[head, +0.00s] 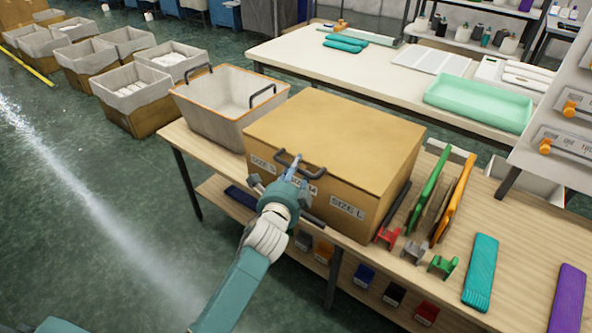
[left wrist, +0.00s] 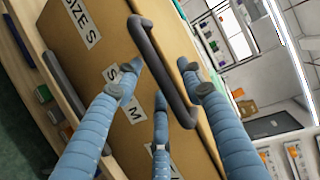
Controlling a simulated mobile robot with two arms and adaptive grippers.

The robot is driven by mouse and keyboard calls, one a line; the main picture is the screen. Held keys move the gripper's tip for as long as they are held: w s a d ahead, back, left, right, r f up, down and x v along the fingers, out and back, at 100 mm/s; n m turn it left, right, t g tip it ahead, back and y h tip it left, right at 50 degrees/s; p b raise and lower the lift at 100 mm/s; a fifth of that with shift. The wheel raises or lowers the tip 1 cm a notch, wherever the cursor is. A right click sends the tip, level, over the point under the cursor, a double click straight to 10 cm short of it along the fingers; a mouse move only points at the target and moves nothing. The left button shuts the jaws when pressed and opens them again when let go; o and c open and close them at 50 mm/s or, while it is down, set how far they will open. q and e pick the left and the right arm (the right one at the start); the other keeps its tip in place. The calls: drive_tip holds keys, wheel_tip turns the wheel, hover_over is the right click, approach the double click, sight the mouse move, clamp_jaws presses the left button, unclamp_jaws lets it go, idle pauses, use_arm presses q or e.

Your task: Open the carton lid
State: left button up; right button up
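The brown carton (head: 335,150) stands on the wooden bench with its flat lid (head: 340,130) down. Its front carries the labels SIZE S, SIZE M and SIZE L. A dark bar handle (head: 288,160) sits at the front edge of the lid. In the left wrist view the handle (left wrist: 158,62) runs diagonally across the carton front (left wrist: 85,45). My left gripper (head: 285,178) is right at the handle. Its blue fingers (left wrist: 162,82) are spread on both sides of the handle, with no clear grip on it. Whether a finger touches it, I cannot tell. My right gripper is not in view.
A grey bin (head: 225,105) with two handles stands left of the carton. Green and orange upright boards (head: 455,198) stand close on its right. Folded teal (head: 480,272) and purple (head: 568,300) knits lie at the bench's right end. A white table (head: 390,70) is behind.

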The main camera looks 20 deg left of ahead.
use_arm(q)
drive_tip(key=shift+w, duration=0.15)
drive_tip(key=shift+c, duration=0.5)
clamp_jaws()
